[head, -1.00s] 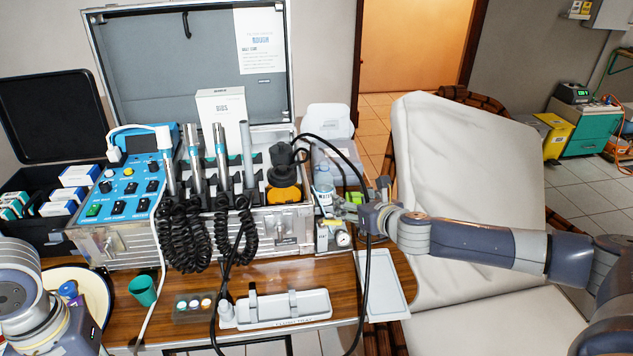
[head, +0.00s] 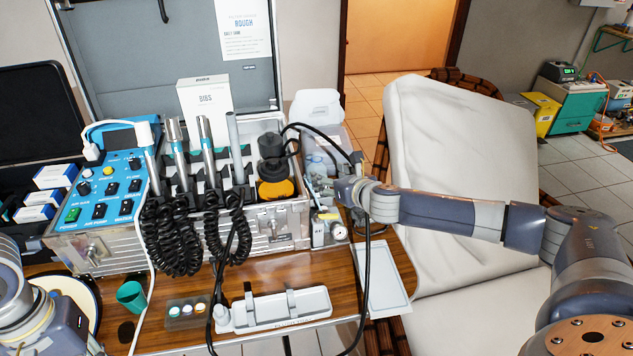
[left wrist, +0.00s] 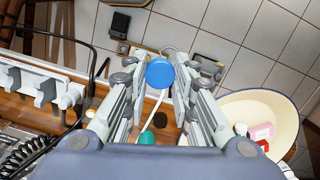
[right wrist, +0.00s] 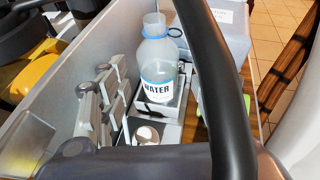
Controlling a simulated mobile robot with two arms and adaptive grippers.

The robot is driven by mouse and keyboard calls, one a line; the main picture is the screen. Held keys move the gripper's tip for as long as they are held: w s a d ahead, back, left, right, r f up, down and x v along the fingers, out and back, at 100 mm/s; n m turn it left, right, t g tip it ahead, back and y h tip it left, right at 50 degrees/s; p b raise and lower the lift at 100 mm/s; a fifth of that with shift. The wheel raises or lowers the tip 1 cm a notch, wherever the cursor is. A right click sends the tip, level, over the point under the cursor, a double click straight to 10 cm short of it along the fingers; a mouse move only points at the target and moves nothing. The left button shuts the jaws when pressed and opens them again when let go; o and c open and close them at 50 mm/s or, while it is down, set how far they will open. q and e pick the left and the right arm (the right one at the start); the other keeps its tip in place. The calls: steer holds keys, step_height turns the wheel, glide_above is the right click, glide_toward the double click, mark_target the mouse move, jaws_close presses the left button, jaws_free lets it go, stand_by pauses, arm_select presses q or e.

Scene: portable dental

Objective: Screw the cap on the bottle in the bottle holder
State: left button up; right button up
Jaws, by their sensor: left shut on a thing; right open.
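The clear bottle (right wrist: 157,65) labelled WATER stands upright in a grey bottle holder (right wrist: 176,106) in the right wrist view. Its neck is open, with a blue ring around it. In the head view the bottle is hard to make out behind the right gripper. My left gripper (left wrist: 159,86) is shut on the round blue cap (left wrist: 159,72) between its fingertips, away from the bottle. My right gripper (head: 340,189) is open beside the bottle.
The metal dental case (head: 205,236) stands left of the holder. A white tray (head: 280,312), a green cup (head: 131,296) and a bowl (left wrist: 262,107) are on the table. A flat grey tray (head: 383,280) lies at the right.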

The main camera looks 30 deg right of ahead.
mark_target(321, 173)
steer(key=shift+x, duration=1.45)
steer(key=shift+a+x, duration=0.2)
steer(key=shift+x, duration=2.4)
steer(key=c, duration=1)
